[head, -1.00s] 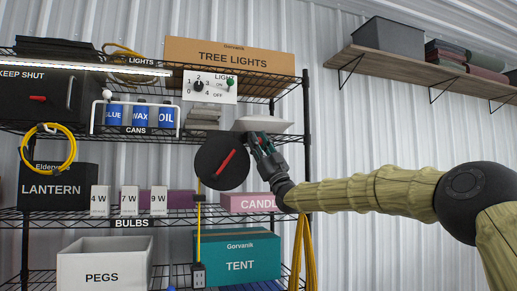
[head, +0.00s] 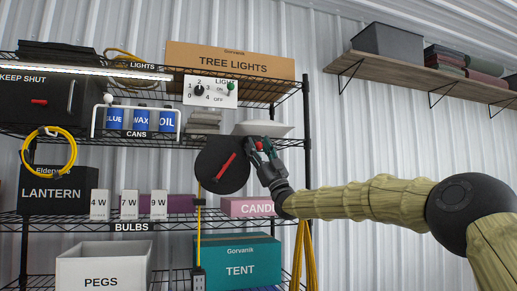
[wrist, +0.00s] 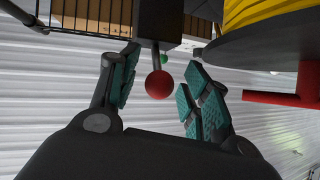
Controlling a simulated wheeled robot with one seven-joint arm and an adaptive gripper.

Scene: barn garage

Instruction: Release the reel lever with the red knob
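The lever's red knob (wrist: 158,84) hangs at the end of a thin grey rod (wrist: 156,55) below a dark block (wrist: 158,18) in the wrist view. My gripper (wrist: 160,95) is open, with a teal-padded finger on either side of the knob. Gaps show on both sides, and the knob looks untouched. In the head view the red knob (head: 259,145) shows at my gripper's fingertips (head: 263,153), just right of the black reel disc (head: 212,165). The reel carries a red crank handle (head: 226,165); its handle (wrist: 283,99) and yellow cord (wrist: 260,12) show right in the wrist view.
The wire shelf unit (head: 307,125) stands behind the reel. A TREE LIGHTS box (head: 230,62), a switch panel (head: 211,91) and a white lidlike item (head: 262,129) are close above. Yellow cord (head: 303,250) hangs below my arm.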

